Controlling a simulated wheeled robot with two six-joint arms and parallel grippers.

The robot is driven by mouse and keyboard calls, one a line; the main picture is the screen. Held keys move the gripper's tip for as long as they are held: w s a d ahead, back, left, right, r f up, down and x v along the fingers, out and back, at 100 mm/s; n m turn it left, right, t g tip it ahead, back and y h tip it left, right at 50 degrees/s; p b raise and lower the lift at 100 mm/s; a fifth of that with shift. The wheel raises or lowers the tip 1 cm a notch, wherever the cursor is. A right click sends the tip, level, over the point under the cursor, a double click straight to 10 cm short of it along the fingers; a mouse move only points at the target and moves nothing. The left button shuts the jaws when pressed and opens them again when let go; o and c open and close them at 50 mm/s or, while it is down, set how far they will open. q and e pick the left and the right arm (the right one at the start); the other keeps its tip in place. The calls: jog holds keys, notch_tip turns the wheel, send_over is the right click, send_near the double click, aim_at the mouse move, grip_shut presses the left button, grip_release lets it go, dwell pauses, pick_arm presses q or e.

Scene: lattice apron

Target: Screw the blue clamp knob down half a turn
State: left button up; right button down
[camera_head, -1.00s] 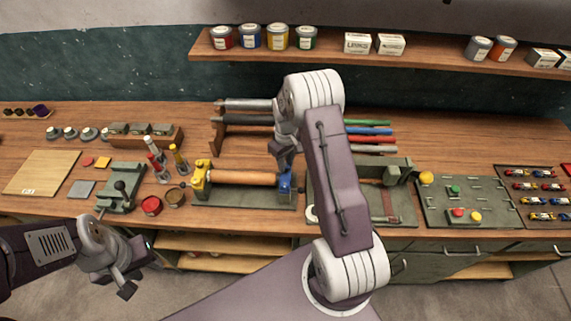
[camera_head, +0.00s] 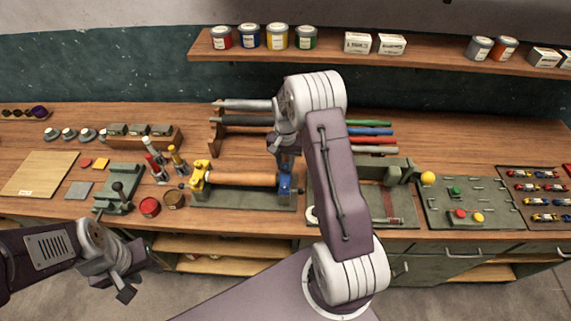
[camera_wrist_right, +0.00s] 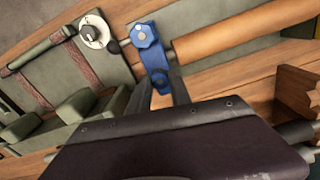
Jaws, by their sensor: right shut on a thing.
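The blue clamp (camera_head: 285,184) stands at the right end of a wooden cylinder (camera_head: 241,179) on a green base. It also shows in the right wrist view (camera_wrist_right: 150,48). My right gripper (camera_head: 286,168) points down over the clamp, with its arm partly in front. In the right wrist view its fingers (camera_wrist_right: 162,92) are closed around the blue clamp knob (camera_wrist_right: 162,79), which they partly hide. A yellow clamp (camera_head: 199,180) holds the cylinder's left end. My left gripper (camera_head: 128,278) is empty in front of the bench, clear of everything; its jaw gap is unclear.
A tool rack (camera_head: 245,120) stands behind the cylinder. A green fixture (camera_head: 390,180) and a panel with coloured knobs (camera_head: 468,200) are to the right.

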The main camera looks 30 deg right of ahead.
jog(key=m, duration=0.4)
jog(key=shift+m, duration=0.3)
jog(key=m, duration=0.3)
jog(key=shift+m+b, duration=0.3)
jog(key=shift+m, duration=0.1)
jog(key=m, duration=0.4)
jog(key=shift+m, duration=2)
jog(key=c, duration=1.2)
grip_release()
jog(key=shift+o, duration=0.2)
